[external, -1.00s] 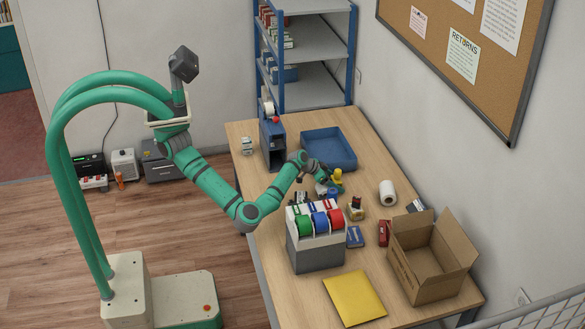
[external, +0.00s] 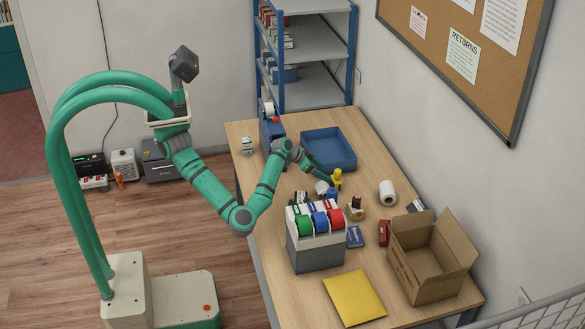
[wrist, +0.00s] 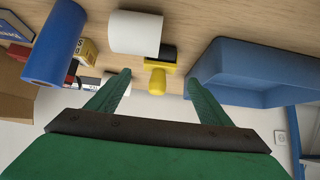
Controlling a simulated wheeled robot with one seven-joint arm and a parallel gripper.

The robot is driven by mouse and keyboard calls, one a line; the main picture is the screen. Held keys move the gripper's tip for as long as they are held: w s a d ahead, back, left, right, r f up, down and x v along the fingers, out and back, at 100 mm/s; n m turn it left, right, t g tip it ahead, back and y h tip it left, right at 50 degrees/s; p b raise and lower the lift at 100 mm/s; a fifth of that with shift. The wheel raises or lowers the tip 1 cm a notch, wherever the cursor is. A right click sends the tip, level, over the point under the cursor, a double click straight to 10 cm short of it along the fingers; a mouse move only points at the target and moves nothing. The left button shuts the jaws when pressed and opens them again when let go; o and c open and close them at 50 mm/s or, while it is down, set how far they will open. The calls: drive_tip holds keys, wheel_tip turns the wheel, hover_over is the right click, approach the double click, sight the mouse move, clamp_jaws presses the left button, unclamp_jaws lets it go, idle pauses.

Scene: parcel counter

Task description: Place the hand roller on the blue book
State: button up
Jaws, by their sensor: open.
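The yellow-and-black object that I take for the hand roller (external: 338,183) stands on the table in front of the blue tray. In the wrist view its yellow knob (wrist: 157,82) and dark part show between my fingers, and a white cylinder partly overlaps it. My gripper (external: 330,177) is open beside it, and its fingers (wrist: 159,78) hold nothing. I cannot tell how close they are to it. The blue book (external: 355,237) lies flat on the table, right of the tape dispenser.
A tape dispenser (external: 316,250) with coloured rolls stands near the front. A white roll (external: 388,193), an open cardboard box (external: 428,262) and a yellow envelope (external: 355,297) are on the table. The blue tray (external: 328,150) lies behind. In the wrist view, a blue cylinder (wrist: 53,45) stands at left.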

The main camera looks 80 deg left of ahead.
drive_tip(key=shift+o, duration=0.6)
drive_tip(key=shift+v, duration=1.15)
drive_tip(key=shift+r, duration=0.1)
